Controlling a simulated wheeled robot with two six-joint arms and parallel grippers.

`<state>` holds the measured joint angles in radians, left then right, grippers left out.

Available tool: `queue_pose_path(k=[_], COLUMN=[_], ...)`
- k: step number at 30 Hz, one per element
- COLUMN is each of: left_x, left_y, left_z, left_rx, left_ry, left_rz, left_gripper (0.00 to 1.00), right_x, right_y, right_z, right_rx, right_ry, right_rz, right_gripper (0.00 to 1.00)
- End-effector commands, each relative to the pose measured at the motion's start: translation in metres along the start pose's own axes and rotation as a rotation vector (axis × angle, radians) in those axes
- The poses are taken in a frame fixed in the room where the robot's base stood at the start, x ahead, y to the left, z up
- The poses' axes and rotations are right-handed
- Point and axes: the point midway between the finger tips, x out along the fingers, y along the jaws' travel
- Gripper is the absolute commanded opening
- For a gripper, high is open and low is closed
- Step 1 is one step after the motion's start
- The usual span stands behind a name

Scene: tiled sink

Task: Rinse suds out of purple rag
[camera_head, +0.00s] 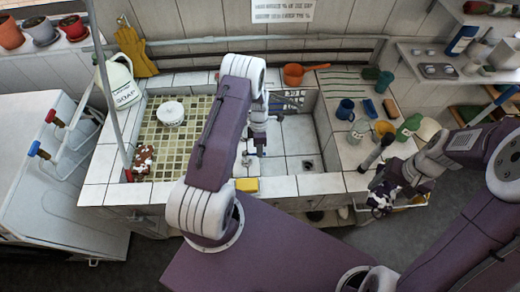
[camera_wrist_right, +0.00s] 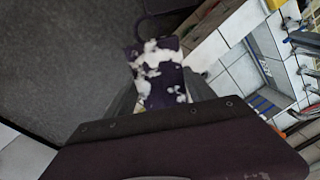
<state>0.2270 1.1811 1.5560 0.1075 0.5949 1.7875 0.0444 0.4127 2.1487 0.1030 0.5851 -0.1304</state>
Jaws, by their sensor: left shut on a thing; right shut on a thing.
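The purple rag (camera_head: 380,199) hangs in my right gripper (camera_head: 386,190), which is shut on it. They are at the front right edge of the counter, to the right of the sink basin (camera_head: 297,150). In the right wrist view the rag (camera_wrist_right: 160,72) shows patches of white suds over dark purple cloth. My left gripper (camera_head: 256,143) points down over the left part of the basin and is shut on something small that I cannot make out. My left arm hides part of the sink. I cannot see running water.
A brown and white bundle (camera_head: 143,158) and a white tub (camera_head: 171,113) are on the left counter. Blue mug (camera_head: 345,109), yellow cup (camera_head: 384,129) and green bottle (camera_head: 408,127) crowd the right counter.

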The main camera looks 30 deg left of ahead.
Motion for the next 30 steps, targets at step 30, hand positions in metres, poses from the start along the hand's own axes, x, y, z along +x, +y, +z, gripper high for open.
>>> queue_pose_path(k=[30], left_x=[-0.009], left_y=[-0.015], left_z=[0.0], left_rx=[0.282], left_ry=[0.055], left_rz=[0.004], left_gripper=[0.34], right_x=[0.016], right_y=[0.001], right_z=[0.0], right_rx=[0.0], right_ry=[0.0], right_rz=[0.0], right_gripper=[0.23])
